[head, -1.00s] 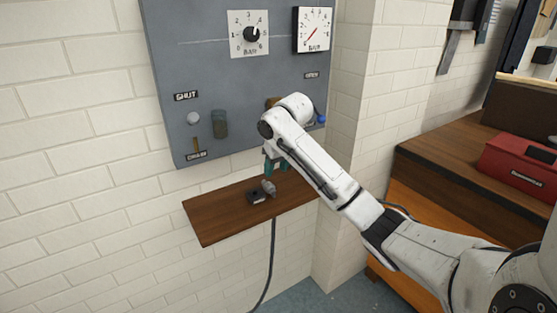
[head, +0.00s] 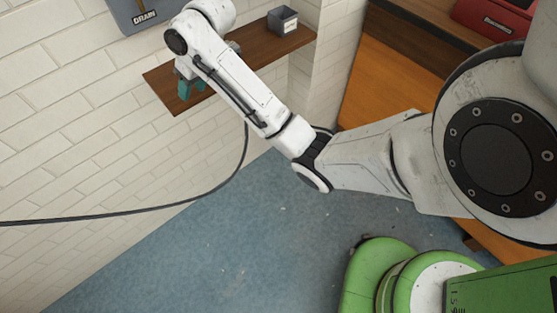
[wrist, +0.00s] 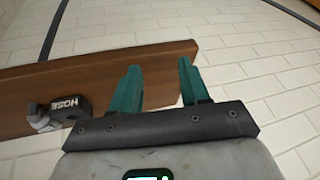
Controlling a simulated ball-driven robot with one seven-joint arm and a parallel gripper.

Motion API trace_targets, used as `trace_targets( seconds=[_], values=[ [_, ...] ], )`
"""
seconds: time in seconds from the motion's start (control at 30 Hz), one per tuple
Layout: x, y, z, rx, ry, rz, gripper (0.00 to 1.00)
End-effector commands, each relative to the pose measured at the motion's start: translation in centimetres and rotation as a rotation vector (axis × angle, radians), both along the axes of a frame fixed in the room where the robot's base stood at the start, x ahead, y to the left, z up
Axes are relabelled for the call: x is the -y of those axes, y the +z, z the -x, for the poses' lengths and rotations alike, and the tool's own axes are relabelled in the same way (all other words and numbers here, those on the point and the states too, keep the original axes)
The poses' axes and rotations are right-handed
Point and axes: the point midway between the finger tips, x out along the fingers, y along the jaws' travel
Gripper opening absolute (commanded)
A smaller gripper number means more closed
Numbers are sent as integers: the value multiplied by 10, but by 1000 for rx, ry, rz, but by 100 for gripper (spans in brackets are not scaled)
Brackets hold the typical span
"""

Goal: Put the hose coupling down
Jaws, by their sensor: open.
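The hose coupling (wrist: 40,119) is a small grey metal piece at the left of the wrist view. It is at the dark block marked HOSE (wrist: 70,106) on the wooden shelf (wrist: 150,62). I cannot tell whether it is seated in the block or only against it. In the head view my arm hides the coupling. My gripper (wrist: 157,86) has two teal fingers, spread apart with nothing between them. It is to the right of the coupling in the wrist view, clear of it. In the head view my gripper (head: 187,88) is over the left end of the shelf.
A small grey open box (head: 283,20) stands at the shelf's right end. A black hose (head: 238,165) hangs below the shelf and runs left along the wall. A wooden bench with a red box (head: 490,18) is at upper right. Blue floor (head: 270,225) is open below.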

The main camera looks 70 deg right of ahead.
Motion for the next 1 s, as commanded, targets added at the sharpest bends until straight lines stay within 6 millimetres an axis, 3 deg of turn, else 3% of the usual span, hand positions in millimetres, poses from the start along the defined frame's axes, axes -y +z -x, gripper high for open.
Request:
trace_targets(
  seconds=[0.03, 0.17, 0.3, 0.43, 0.6, 0.7, 0.83, 1.0],
  values=[
    [-30, -17, 4, -2, 26, -25, 45],
    [-87, -54, 25, -20, 79, -57, 45],
    [-143, -97, 72, -73, 133, -69, 45],
    [-176, -130, 131, -146, 182, -44, 45],
    [-186, -156, 212, -254, 247, 36, 45],
    [-181, -161, 246, -300, 278, 89, 45],
    [-173, -162, 270, -334, 303, 134, 45],
    [-169, -162, 277, -345, 309, 149, 45]
  ],
)
